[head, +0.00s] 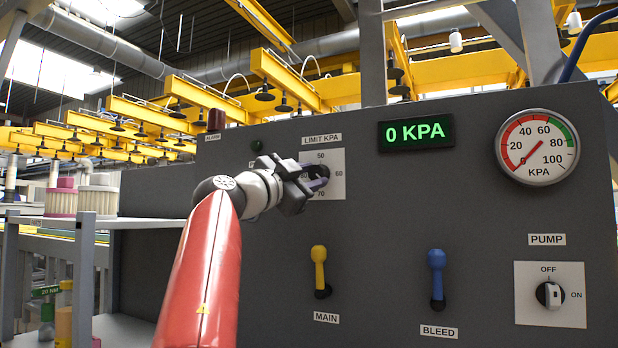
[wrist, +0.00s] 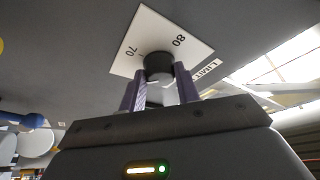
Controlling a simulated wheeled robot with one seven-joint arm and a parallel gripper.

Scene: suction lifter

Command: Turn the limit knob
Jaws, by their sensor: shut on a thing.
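The limit knob (wrist: 158,64) is a dark round knob on a white dial plate (head: 338,158) under the LIMIT KPA label. In the head view my gripper (head: 318,180) is at the plate and hides most of the knob. The numbers 50, 60 and 70 show around it. In the wrist view the two purple fingers of my gripper (wrist: 160,85) are on either side of the knob, shut on it. The numbers 70 and 80 show on the plate there. The knob's pointer is hidden, so its setting cannot be told.
Below are the yellow MAIN lever (head: 319,268) and the blue BLEED lever (head: 437,275). The PUMP switch (head: 549,294) is at lower right. The green display (head: 416,134) reads 0 KPA, and a round gauge (head: 538,147) is at upper right. A shelf (head: 150,223) stands left.

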